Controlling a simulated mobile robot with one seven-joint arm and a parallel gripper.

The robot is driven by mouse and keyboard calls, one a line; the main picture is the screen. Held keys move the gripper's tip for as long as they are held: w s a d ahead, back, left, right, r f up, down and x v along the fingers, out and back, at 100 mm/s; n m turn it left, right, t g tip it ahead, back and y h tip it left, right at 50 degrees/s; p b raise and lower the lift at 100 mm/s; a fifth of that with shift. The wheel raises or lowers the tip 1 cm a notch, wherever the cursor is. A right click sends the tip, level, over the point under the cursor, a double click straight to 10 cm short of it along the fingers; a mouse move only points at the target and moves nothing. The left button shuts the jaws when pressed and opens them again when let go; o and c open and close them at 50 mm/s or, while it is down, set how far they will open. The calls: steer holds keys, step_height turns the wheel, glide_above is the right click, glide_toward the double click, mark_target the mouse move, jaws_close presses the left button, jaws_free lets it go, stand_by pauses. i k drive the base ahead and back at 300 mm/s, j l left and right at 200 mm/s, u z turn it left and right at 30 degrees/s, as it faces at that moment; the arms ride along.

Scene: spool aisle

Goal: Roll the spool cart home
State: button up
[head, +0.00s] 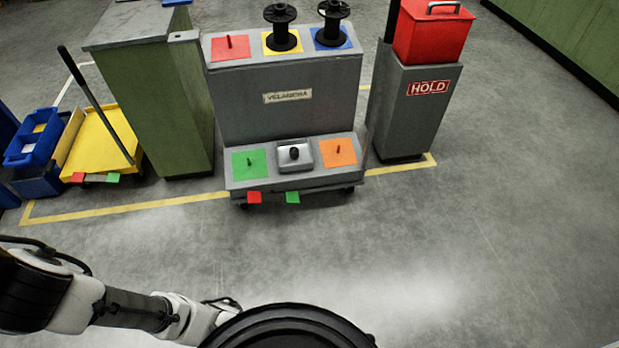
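The grey two-level spool cart (290,110) stands in the upper middle of the head view, between a green cabinet and a grey post. Its label is hard to read. Its top has red (230,47), yellow and blue squares. A black spool (281,28) stands on yellow, another (333,24) on blue; red has a bare peg. Its lower step has green and orange squares with pegs and a silver box (295,155) between. Red (254,197) and green (292,197) tabs stick out at the bottom front. My arm lies at bottom left; its gripper is not visible.
A yellow floor line (130,208) passes beneath the cart's front. The green cabinet (170,100) is close left; the post marked HOLD (415,110), bearing a red box (432,32), is close right. A yellow trolley (100,140) and blue bins stand far left. Front and right floor is clear.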

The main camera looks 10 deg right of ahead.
mark_target(262, 112)
steer(key=i+l+z, duration=0.3)
steer(key=i, duration=0.2)
steer(key=i+l+z, duration=0.3)
steer(key=i, duration=0.2)
steer(key=k+j, duration=0.05)
steer(key=j, duration=0.05)
